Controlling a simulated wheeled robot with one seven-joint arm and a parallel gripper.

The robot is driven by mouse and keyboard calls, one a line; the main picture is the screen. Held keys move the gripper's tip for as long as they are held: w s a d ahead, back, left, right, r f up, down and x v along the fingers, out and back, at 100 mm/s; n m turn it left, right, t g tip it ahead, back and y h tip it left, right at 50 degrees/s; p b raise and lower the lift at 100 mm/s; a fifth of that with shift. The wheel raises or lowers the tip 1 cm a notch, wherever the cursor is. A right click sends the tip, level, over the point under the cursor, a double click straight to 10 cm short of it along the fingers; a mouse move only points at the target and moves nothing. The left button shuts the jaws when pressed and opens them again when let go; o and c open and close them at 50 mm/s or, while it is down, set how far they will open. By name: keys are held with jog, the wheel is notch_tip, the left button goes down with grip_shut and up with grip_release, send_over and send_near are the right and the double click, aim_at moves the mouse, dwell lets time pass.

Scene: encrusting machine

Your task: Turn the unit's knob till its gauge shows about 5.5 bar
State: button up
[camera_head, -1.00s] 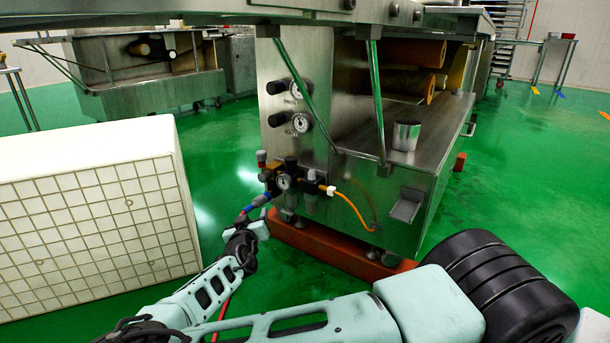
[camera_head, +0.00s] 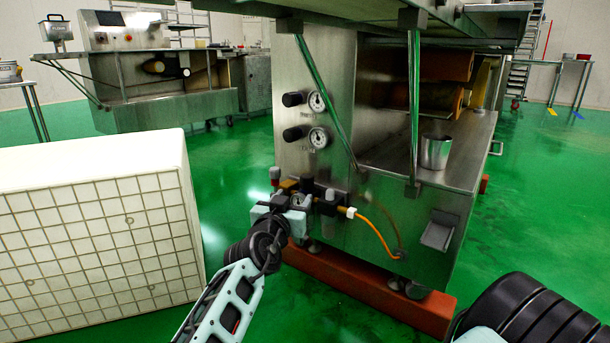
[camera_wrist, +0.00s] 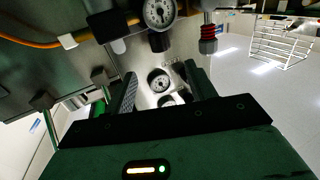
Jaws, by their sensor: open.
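The air unit (camera_head: 328,203) is on the lower front of the steel machine, partly hidden behind my gripper (camera_head: 290,206) in the head view. In the wrist view its round white gauge (camera_wrist: 159,13) shows at the top edge, cut off. The needle is too small to read surely. A dark cylindrical part, seemingly the knob (camera_wrist: 160,42), sits just below the gauge in that picture. My gripper also shows in the wrist view (camera_wrist: 162,80), its two fingers apart with nothing held. The knob appears near the fingertips; contact cannot be told.
Two panel gauges (camera_head: 317,102) with black knobs (camera_head: 293,99) sit above the unit. An orange hose (camera_head: 376,232) leaves its right side. A red ribbed part (camera_wrist: 208,32) is beside the knob. A large white crate (camera_head: 95,230) stands left; green floor lies between.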

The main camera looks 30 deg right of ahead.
aim_at(305, 182)
jog(key=p+x, duration=0.7)
jog(key=x, duration=0.2)
jog(key=shift+r, duration=0.2)
jog(key=shift+w+d+f+p, duration=0.2)
jog(key=shift+w+d+p, duration=0.1)
jog(key=shift+w+d, duration=0.25)
jog(key=c, duration=1)
